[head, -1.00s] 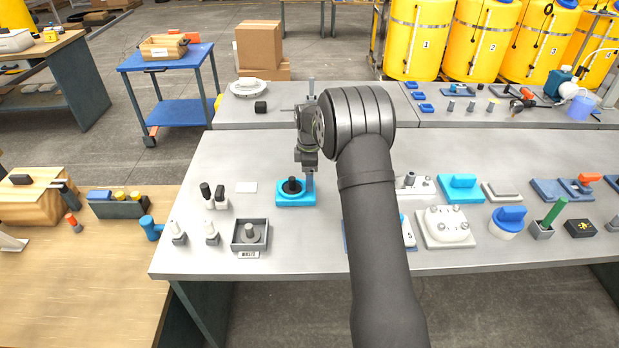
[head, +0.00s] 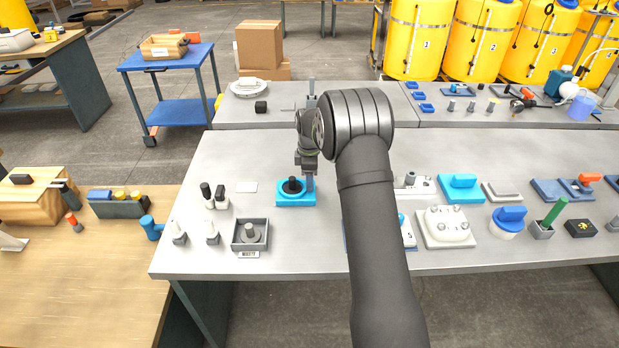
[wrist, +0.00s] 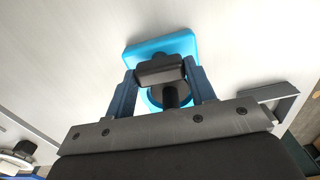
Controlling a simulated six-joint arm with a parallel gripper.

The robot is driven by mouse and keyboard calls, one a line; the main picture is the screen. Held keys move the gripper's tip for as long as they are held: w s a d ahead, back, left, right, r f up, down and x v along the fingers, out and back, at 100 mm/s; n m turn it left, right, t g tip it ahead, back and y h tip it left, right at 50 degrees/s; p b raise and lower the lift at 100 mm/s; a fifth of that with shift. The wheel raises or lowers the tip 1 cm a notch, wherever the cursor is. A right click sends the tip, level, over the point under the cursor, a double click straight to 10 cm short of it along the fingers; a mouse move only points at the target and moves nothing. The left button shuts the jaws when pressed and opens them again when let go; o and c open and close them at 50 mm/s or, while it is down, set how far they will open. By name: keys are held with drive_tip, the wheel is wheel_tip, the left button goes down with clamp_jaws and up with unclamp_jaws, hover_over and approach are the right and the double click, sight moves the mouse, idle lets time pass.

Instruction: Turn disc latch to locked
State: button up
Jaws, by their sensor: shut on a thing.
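The disc latch has a bright blue base (head: 295,200) lying on the bench, left of my arm in the head view. Its black handle (head: 291,185) stands up from the base. In the wrist view the blue base (wrist: 180,45) is at the top, and the black handle (wrist: 160,70) sits between my fingers. My gripper (head: 308,182) is at the latch, with its blue fingers (wrist: 160,82) on both sides of the handle, shut on it. Part of the round disc under the handle is hidden by the handle and fingers. I cannot read any lock marking.
A white block with knobs (head: 446,228) lies right of my arm.

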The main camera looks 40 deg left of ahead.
drive_tip(key=m, duration=0.8)
drive_tip(key=shift+m, duration=0.3)
drive_tip(key=m, duration=0.4)
drive_tip(key=shift+m, duration=0.3)
drive_tip(key=m, duration=0.4)
drive_tip(key=shift+m, duration=0.3)
drive_tip(key=o, duration=1)
